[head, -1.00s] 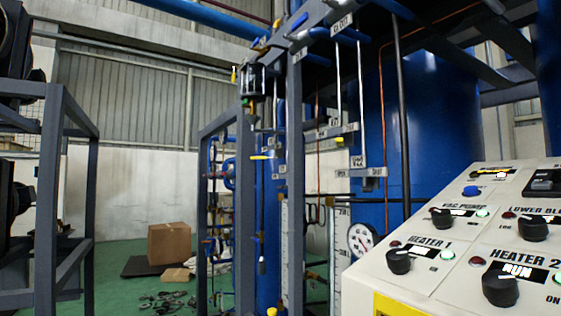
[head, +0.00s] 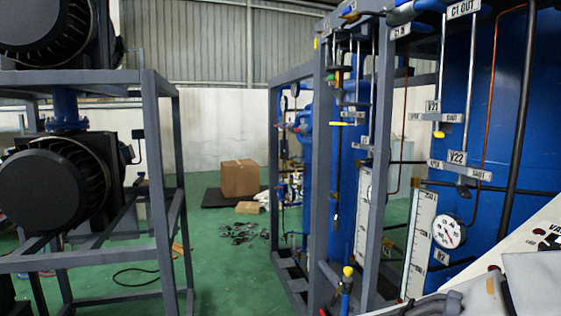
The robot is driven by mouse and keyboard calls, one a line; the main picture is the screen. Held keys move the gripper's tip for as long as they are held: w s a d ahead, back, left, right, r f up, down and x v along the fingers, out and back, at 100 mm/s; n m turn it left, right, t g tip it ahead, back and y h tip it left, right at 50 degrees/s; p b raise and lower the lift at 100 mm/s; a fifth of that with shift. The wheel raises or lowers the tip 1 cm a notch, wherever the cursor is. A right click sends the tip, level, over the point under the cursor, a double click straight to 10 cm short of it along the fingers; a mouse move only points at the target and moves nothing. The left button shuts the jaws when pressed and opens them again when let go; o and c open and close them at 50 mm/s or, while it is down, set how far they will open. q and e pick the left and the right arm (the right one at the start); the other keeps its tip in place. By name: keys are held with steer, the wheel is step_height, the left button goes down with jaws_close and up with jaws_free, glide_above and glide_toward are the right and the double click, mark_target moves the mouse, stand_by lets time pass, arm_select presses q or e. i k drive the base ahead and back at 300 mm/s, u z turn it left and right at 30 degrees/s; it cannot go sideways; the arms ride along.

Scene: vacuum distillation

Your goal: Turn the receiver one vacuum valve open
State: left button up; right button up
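The valve rack (head: 318,180) stands right of centre, with blue pipes and several yellow-tipped valve handles. One yellow handle (head: 439,134) hangs under the V21 label plate (head: 433,106). The V22 label plate (head: 455,158) sits below it, with OPEN and SHUT marks. Another yellow handle (head: 348,271) is low at the front of the rack, and a flat yellow one (head: 341,124) is higher up. I cannot tell which is the receiver one vacuum valve; no readable label names it. Neither gripper can be made out. Pale parts at the lower right look like my arm.
A dark grey frame with black machines (head: 60,185) stands at the left. A cardboard box (head: 239,178) and loose dark parts (head: 238,233) lie on the green floor (head: 222,275) between. A round gauge (head: 449,232) is at the right, beside the control panel (head: 540,237).

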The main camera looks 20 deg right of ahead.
mark_target(366, 160)
steer(key=u, duration=0.6)
steer(key=i, duration=1.85)
steer(key=z, duration=1.55)
